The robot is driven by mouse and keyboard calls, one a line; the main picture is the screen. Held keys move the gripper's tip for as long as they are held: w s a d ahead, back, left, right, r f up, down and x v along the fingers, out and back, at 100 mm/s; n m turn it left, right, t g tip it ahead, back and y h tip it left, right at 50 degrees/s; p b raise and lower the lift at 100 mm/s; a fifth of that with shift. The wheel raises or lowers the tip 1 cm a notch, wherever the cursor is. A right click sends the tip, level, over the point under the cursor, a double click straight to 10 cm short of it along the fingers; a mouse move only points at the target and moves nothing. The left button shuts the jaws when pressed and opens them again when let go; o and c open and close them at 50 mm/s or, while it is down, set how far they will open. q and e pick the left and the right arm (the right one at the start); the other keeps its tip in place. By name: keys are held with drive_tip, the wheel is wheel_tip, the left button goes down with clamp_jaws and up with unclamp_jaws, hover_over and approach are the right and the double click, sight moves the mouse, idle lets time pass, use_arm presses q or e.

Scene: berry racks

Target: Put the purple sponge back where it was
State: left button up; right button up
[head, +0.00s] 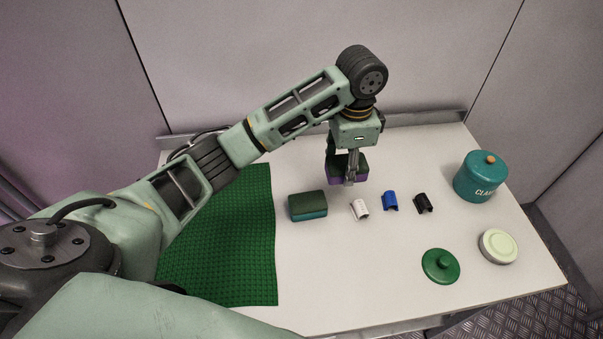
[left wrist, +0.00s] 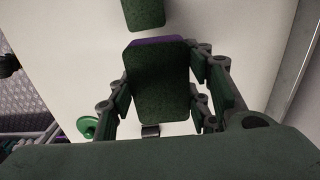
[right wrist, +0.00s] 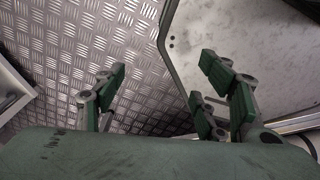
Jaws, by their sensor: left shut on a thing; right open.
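The purple sponge (head: 334,178), with a dark green scouring side on top, is at the back middle of the white table. My left gripper (head: 350,174) points down and is shut on it. In the left wrist view, the sponge (left wrist: 160,88) is between the fingers, its green side facing the camera and a purple edge showing. I cannot tell whether the sponge touches the table. My right gripper (right wrist: 160,88) is open and empty, over the metal floor beside a pale panel; it is not in the head view.
A teal sponge with a green top (head: 308,206) lies left of three clips, white (head: 360,210), blue (head: 390,201) and black (head: 424,204). A green mat (head: 235,240) covers the left side. A teal canister (head: 478,180), a green lid (head: 440,266) and a pale jar lid (head: 498,246) are right.

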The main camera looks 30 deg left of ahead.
use_arm(q)
drive_tip(key=p, duration=0.2)
hover_over(305, 179)
drive_tip(key=f, duration=0.6)
drive_tip(key=shift+d, duration=0.3)
drive_tip(key=shift+w+a+f, duration=0.1)
drive_tip(key=shift+a+f, duration=0.1)
drive_tip(key=shift+a, duration=0.05)
drive_tip(key=shift+f, duration=0.25)
drive_tip(key=shift+f+p, duration=0.45)
drive_tip(key=shift+f, duration=1.4)
drive_tip(key=shift+f, duration=0.15)
drive_tip(key=o, duration=1.1)
wheel_tip(305, 179, up, 12)
drive_tip(key=b, duration=0.1)
drive_tip(key=shift+r, duration=0.2)
